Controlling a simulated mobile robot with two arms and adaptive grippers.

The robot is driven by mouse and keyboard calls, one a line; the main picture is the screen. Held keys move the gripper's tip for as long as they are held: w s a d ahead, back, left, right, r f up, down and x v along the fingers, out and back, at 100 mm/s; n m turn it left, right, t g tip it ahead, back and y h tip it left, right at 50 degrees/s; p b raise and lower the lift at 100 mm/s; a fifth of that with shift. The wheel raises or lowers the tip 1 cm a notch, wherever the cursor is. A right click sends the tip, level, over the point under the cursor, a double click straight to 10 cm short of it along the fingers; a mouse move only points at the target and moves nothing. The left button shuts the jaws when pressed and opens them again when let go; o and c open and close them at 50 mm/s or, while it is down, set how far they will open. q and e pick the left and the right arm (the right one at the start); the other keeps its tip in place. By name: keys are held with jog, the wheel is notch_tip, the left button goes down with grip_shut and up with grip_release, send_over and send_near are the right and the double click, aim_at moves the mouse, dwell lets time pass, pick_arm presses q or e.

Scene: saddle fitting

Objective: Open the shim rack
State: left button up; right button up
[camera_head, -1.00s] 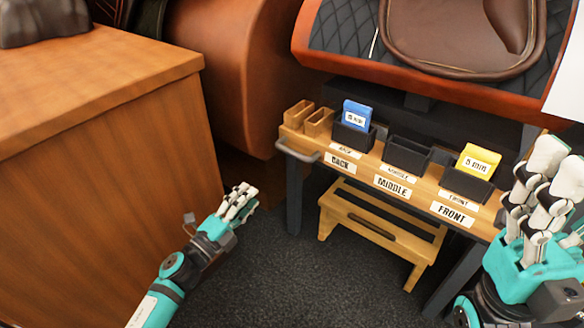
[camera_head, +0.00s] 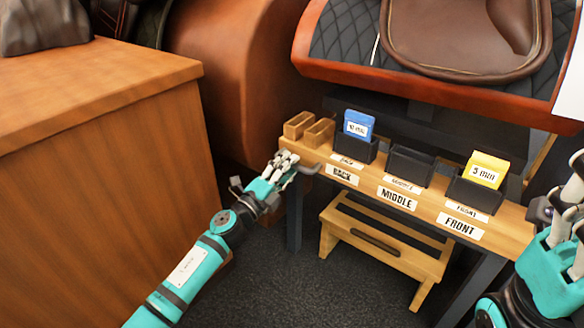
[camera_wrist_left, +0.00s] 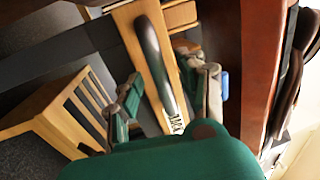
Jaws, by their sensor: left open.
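The shim rack (camera_head: 318,158) is a wooden bench top on dark legs, labelled BACK, MIDDLE and FRONT. A grey bar handle (camera_head: 309,169) sticks out at its left end. In the left wrist view the handle (camera_wrist_left: 155,55) runs between the fingers of my left gripper (camera_wrist_left: 165,100). My left gripper (camera_head: 287,161) is open at the handle in the head view, its fingers partly covering the handle's left part. Contact cannot be told. My right gripper (camera_head: 570,215) is at the right edge, partly cut off by the frame.
Black bins on the rack hold a blue shim (camera_head: 358,125) at the back and a yellow shim (camera_head: 488,170) at the front; the middle bin (camera_head: 410,164) looks empty. A wooden step stool (camera_head: 385,240) stands underneath. A wooden cabinet (camera_head: 110,190) is at left.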

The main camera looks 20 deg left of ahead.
pick_arm(q)
jog(key=shift+x, duration=0.95)
jog(key=shift+f, duration=0.1)
grip_shut()
